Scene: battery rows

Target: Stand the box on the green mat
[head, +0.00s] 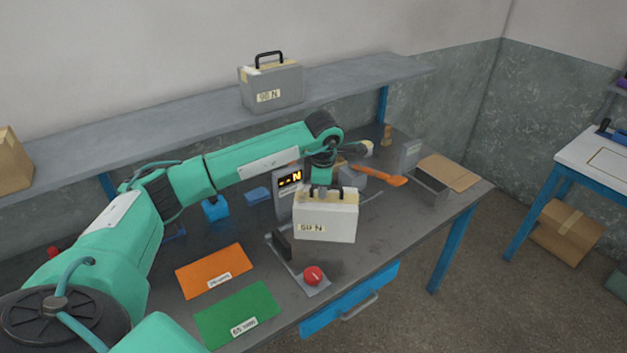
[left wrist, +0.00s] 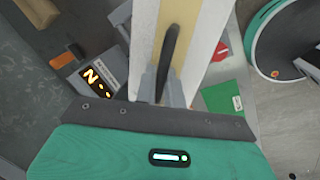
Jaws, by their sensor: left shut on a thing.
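The box (head: 324,220) is a pale grey case with a dark handle, a cream top and a label that seems to read 60 N. My left gripper (head: 322,190) is shut on its handle (left wrist: 170,48), and the box hangs upright below it. It appears to be above the bench; any gap under it is hard to judge. The green mat (head: 237,309) lies flat at the bench's front left, bare except for its 65 label. It also shows in the left wrist view (left wrist: 222,98), right of the box. My right gripper is not in view.
An orange mat (head: 213,270) lies behind the green mat. A plate with a red knob (head: 313,275) stands between the green mat and the box. A display (head: 290,181) is behind the box. Another grey case (head: 272,90) stands on the shelf.

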